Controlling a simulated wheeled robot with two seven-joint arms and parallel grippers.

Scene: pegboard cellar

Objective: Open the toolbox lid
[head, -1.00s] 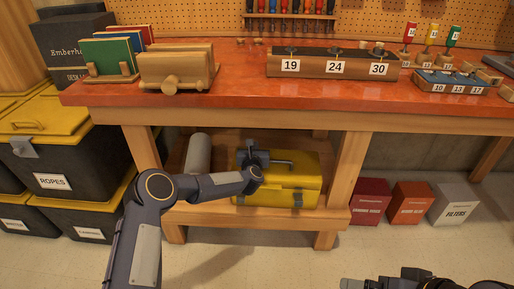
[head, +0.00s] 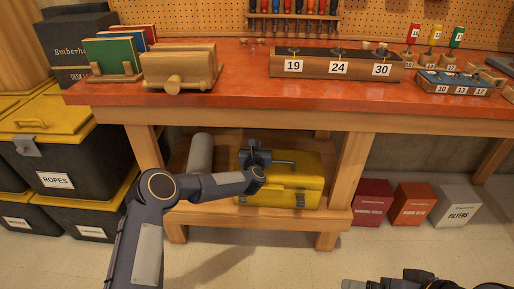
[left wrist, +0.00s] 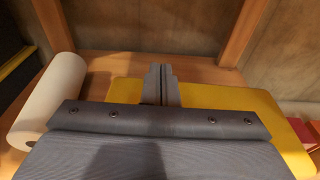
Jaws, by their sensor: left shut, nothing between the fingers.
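The yellow toolbox (head: 308,172) stands on the wooden shelf under the bench, its lid down and its dark latches facing me. My left gripper (head: 251,147) is shut and empty at the toolbox's left part, partly hidden by my wrist. In the left wrist view the shut fingers (left wrist: 161,82) lie over the yellow toolbox top (left wrist: 230,98), which shows on both sides of them. I cannot tell if they touch it. Dark parts of my right arm show at the bottom right of the head view; its jaws are unclear.
A pale roll (head: 200,153) lies left of the toolbox; it also shows in the left wrist view (left wrist: 50,98). The orange bench top (head: 235,75) is above, and wooden legs (head: 349,170) flank the shelf. Several boxes stand on the floor at right; yellow-lidded bins at left.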

